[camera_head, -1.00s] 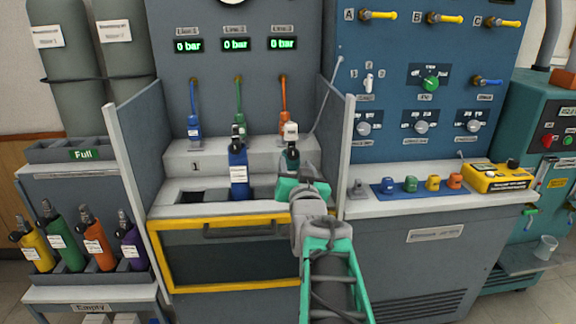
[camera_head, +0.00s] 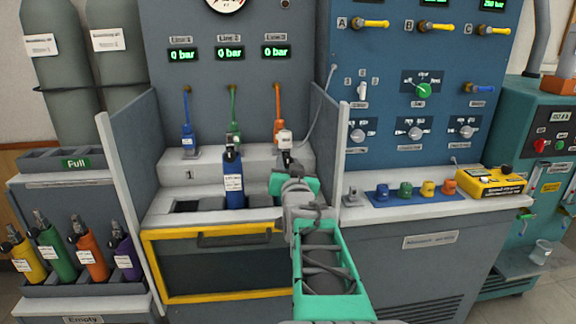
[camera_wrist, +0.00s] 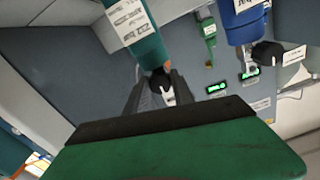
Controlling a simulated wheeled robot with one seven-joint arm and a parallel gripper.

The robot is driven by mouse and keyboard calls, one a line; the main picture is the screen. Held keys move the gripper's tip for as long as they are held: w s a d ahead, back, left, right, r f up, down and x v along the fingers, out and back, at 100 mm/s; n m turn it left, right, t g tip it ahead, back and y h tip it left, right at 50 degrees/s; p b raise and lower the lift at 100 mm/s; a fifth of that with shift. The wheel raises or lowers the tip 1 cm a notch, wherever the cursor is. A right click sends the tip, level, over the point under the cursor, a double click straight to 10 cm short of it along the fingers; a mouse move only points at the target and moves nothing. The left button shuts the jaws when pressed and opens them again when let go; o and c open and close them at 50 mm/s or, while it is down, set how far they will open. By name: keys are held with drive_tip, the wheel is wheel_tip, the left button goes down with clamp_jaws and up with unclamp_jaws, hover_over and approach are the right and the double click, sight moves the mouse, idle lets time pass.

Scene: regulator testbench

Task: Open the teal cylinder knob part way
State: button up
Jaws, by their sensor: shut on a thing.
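The teal cylinder (camera_wrist: 138,38) with white labels shows at the top of the wrist view, tilted in that picture. Its black knob (camera_wrist: 160,82) lies between the fingers of my gripper (camera_wrist: 162,88), which is shut on it. In the head view my gripper (camera_head: 292,178) is at the right slot of the bench and hides most of the teal cylinder. Only a dark valve top and a white fitting (camera_head: 285,140) show above it. How far the knob is turned cannot be seen.
A blue cylinder (camera_head: 233,180) stands in the slot to the left. Side panels (camera_head: 338,155) flank the bay. A yellow-framed drawer (camera_head: 205,260) is below. Line displays (camera_head: 229,53) read 0 bar. A rack of several coloured cylinders (camera_head: 85,270) stands at left.

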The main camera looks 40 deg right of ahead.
clamp_jaws()
drive_tip(key=shift+f+b, duration=0.1)
drive_tip(key=shift+b, duration=0.35)
drive_tip(key=n+b, duration=0.2)
drive_tip(key=b, duration=0.1)
drive_tip(key=shift+f+n, duration=0.15)
drive_tip(key=shift+n, duration=0.25)
drive_tip(key=n+b, duration=0.3)
drive_tip(key=shift+b, duration=0.4)
drive_tip(key=shift+r+n+b, duration=0.2)
drive_tip(key=shift+n+b, duration=0.2)
drive_tip(key=shift+n, duration=0.2)
drive_tip(key=o, duration=0.7)
unclamp_jaws()
drive_tip(key=shift+o, duration=0.2)
